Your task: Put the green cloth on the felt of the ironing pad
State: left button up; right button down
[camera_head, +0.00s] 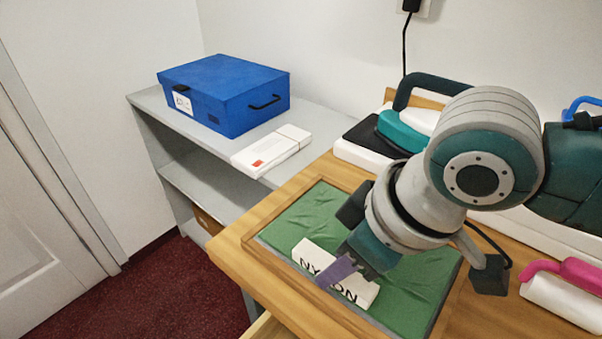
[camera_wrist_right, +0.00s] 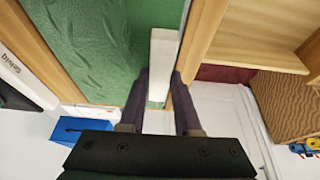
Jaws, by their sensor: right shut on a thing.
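The green cloth (camera_head: 415,287) lies slightly wrinkled inside a wooden frame on the counter; it also shows in the right wrist view (camera_wrist_right: 97,40). A white block lettered NYLON (camera_head: 309,256) stands over the cloth near the front edge of the frame. My right gripper (camera_head: 334,274) is at this block, with purple fingers. In the right wrist view the fingers (camera_wrist_right: 162,88) close on the block's white edge (camera_wrist_right: 163,55). My left gripper is out of view. No piece is clearly recognisable as the ironing pad's felt; a black-topped white slab (camera_head: 372,137) lies behind my arm.
A blue case (camera_head: 225,95) and a white packet (camera_head: 271,150) sit on the grey shelf at left. A pink-handled white object (camera_head: 566,297) lies at right. My right arm hides the counter's middle.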

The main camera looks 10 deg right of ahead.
jog(key=c, duration=0.6)
grip_release()
jog(key=shift+f, duration=0.1)
jog(key=shift+r, duration=0.45)
jog(key=p+v, duration=0.3)
jog(key=v, duration=0.8)
jog(key=s+a+f+m+t, duration=0.1)
jog(key=s+a+m, duration=0.1)
jog(key=s, duration=0.3)
jog(key=s+d+f+m+g+h, duration=0.1)
jog(key=s+d+f+m+h, duration=0.1)
jog(key=s+d, duration=0.5)
jog(key=shift+s+d+f+m+h, duration=0.3)
jog(key=shift+s+f+m, duration=0.2)
jog(key=shift+m, duration=0.3)
